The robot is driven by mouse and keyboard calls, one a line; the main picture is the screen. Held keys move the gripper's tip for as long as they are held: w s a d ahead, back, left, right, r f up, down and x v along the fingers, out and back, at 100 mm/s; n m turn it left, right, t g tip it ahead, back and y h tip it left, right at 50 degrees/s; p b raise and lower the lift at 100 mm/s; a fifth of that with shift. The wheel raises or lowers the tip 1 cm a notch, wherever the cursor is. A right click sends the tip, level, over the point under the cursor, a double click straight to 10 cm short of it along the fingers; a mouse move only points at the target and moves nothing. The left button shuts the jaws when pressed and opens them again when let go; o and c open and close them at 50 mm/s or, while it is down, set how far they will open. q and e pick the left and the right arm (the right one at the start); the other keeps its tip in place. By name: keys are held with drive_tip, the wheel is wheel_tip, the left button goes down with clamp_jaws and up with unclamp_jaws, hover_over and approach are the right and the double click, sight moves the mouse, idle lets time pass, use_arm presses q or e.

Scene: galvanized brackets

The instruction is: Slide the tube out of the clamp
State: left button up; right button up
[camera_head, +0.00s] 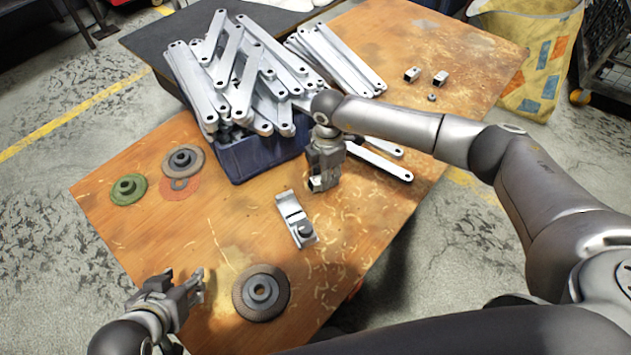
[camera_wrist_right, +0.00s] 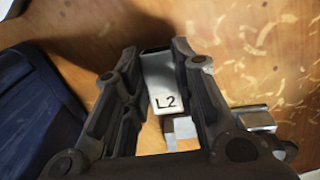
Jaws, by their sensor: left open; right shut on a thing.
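The clamp (camera_head: 297,220), a silver metal piece with a dark round knob, lies on the wooden table in the middle of the head view. My right gripper (camera_head: 322,182) is just beyond it, pointing down, shut on the tube. The tube is a short pale square-edged piece marked L2, seen between the fingers in the right wrist view (camera_wrist_right: 162,82). In the head view only a small bit shows at the fingertips, apart from the clamp. The clamp (camera_wrist_right: 253,118) also shows partly behind the right finger. My left gripper (camera_head: 190,287) is open and empty near the table's left edge.
A blue crate (camera_head: 245,160) heaped with galvanized brackets (camera_head: 240,75) stands behind the right gripper. Abrasive discs (camera_head: 261,292) lie at the front and left. Small metal blocks (camera_head: 412,74) lie at the back right. Shavings litter the table.

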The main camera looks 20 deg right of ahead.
use_arm(q)
drive_tip(key=shift+w+r, duration=0.25)
drive_tip(key=shift+w, duration=0.45)
use_arm(e)
drive_tip(key=shift+w+d, duration=0.6)
drive_tip(key=shift+d, duration=0.3)
drive_tip(key=o, duration=1.1)
wheel_tip(320, 180, up, 12)
drive_tip(key=shift+s, duration=0.1)
